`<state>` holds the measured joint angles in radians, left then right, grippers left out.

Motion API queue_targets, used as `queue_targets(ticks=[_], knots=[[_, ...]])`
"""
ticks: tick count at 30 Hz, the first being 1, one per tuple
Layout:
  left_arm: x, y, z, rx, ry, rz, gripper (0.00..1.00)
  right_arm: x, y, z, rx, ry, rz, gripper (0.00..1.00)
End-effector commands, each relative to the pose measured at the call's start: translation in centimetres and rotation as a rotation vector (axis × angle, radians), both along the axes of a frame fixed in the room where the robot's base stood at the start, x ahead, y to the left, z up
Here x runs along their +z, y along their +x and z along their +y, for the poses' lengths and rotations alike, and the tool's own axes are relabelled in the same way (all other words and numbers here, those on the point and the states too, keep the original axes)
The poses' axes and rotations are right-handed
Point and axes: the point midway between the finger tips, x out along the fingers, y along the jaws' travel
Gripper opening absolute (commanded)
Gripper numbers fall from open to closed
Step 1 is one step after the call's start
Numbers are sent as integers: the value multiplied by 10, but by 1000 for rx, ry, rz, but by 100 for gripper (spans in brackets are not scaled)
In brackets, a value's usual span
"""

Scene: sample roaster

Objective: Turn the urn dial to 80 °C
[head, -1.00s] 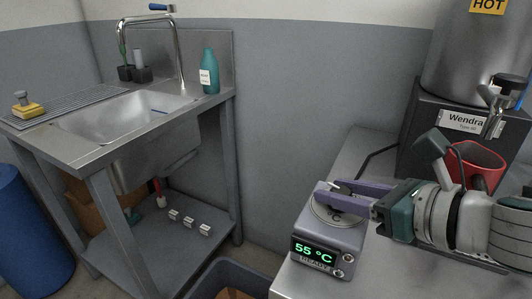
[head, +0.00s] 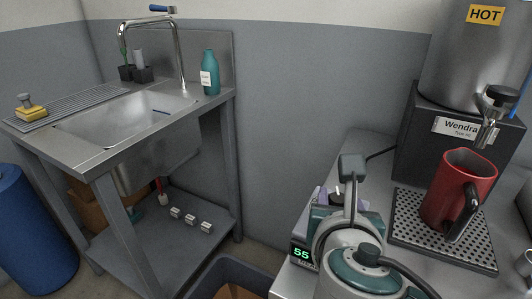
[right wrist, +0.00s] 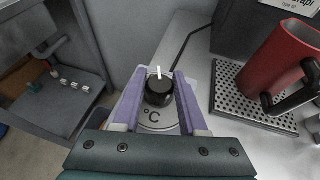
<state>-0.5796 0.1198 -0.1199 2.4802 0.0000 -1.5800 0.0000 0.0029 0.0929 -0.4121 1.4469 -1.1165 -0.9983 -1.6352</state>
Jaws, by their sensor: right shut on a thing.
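The urn dial is a black round knob with a white pointer mark (right wrist: 159,91) on a grey control box (head: 299,251). In the right wrist view the pointer points away from the gripper, and a "°C" print shows on the disc below the knob. The box's green display (head: 301,253) reads 55 in its visible part; my arm hides the rest. My right gripper (right wrist: 156,86) has its purple fingers on both sides of the knob and is shut on it. In the head view my gripper and wrist cover most of the box. My left gripper is not in view.
The steel urn (head: 468,50) with a HOT label and a tap stands on a dark base (head: 412,140) at the right. A red jug (head: 466,180) stands on a perforated drip tray (head: 408,228). A dark cable (head: 381,153) runs across the counter. A sink bench (head: 110,155) stands left.

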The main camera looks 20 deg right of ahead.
Motion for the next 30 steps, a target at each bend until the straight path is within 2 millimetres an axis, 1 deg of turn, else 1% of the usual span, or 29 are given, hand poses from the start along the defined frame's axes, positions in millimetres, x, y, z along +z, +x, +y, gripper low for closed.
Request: queue_targets(ticks=[1, 8, 14, 17, 23, 27, 30], knots=[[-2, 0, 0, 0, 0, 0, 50, 0, 2, 2, -44, 4, -4, 0], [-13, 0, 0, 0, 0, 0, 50, -1, 2, 2, -263, 3, -4, 0], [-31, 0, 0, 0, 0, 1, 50, -4, 2, 2, -452, 3, -4, 0], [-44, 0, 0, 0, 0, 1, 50, -4, 3, 1, -548, 3, -6, 0], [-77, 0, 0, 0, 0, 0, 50, -8, 3, 1, -737, 2, -6, 0], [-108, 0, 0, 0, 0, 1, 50, -10, 3, 1, -868, 2, -7, 0], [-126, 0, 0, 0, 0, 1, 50, -8, 2, 0, -945, 1, -4, 0]])
